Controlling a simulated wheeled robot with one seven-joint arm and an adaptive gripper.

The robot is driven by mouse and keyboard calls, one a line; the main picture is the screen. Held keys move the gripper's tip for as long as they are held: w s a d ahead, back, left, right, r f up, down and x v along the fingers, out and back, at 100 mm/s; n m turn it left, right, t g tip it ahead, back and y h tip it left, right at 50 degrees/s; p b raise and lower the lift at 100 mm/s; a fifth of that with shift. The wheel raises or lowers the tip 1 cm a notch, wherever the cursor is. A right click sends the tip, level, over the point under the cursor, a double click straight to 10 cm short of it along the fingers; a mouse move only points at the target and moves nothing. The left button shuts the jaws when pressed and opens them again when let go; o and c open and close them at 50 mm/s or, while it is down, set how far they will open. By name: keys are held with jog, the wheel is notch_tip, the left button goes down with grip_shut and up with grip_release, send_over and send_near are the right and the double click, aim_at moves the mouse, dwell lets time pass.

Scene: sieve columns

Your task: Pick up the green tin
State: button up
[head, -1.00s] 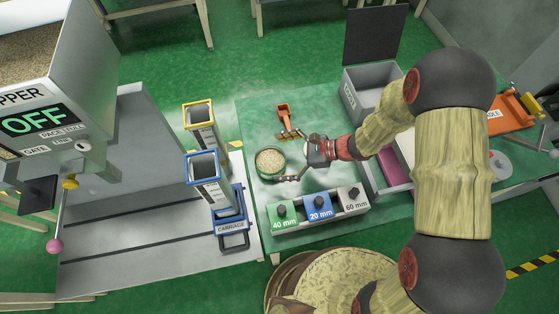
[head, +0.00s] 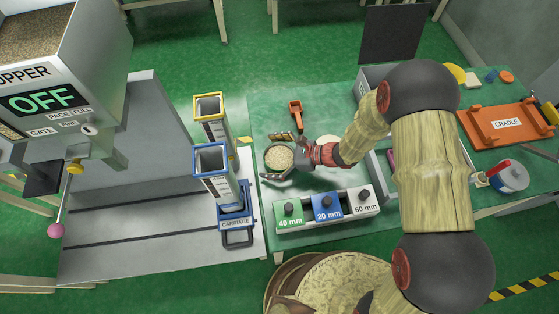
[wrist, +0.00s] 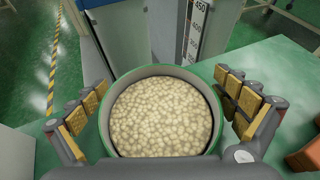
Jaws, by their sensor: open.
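The green tin (head: 266,160) stands on the green table and is full of pale round pellets. In the wrist view its green-edged rim (wrist: 160,70) fills the middle of the picture. My gripper (wrist: 158,112) is open, with yellow-padded fingers to the left and right of the tin. Gaps show between the pads and the tin wall. In the head view my gripper (head: 286,160) reaches the tin from the right. The tin's lower wall is mostly hidden.
A rack of blocks labelled 40, 20 and 60 mm (head: 323,222) lies in front of the tin. An orange scoop (head: 296,115) lies behind it. Yellow-topped (head: 209,103) and blue-topped (head: 211,160) columns stand left. An orange cradle (head: 508,125) is at far right.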

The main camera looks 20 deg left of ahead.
jog(key=shift+c, duration=0.2)
jog(key=c, duration=1.7)
